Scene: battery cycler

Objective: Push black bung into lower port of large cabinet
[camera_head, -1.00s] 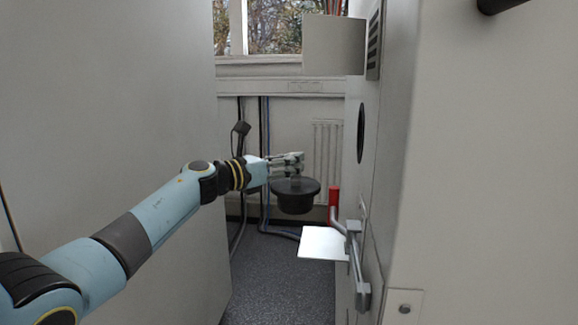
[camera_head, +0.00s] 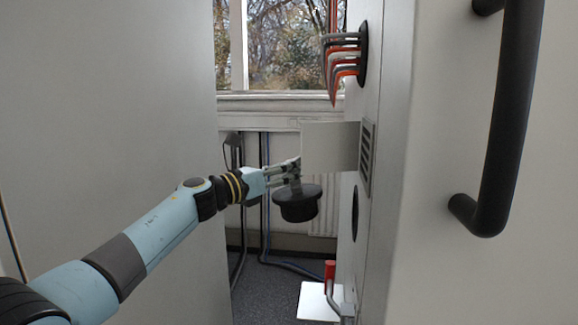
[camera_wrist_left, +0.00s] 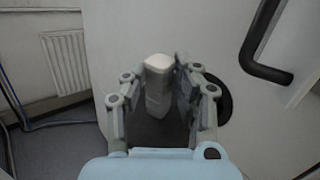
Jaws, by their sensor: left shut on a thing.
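The black bung (camera_head: 297,205) is a round, wide-topped plug that hangs below my left gripper (camera_head: 290,172) in the head view. The left gripper is shut on its pale grip, which shows between the fingers in the left wrist view (camera_wrist_left: 158,88); its dark body is partly hidden there. The large cabinet (camera_head: 395,200) stands on the right. Its lower port (camera_head: 355,213) is a dark round opening in the side face, to the right of the bung and apart from it. It also shows in the left wrist view (camera_wrist_left: 224,100), right of the fingers. My right gripper is not in view.
Above the lower port are a vent grille (camera_head: 367,158), a grey panel (camera_head: 328,147) sticking out and an upper opening with grey and red cables (camera_head: 343,62). A black handle (camera_head: 508,130) is at right. A white plate (camera_head: 317,303) juts out low down. A grey wall (camera_head: 110,110) flanks the left.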

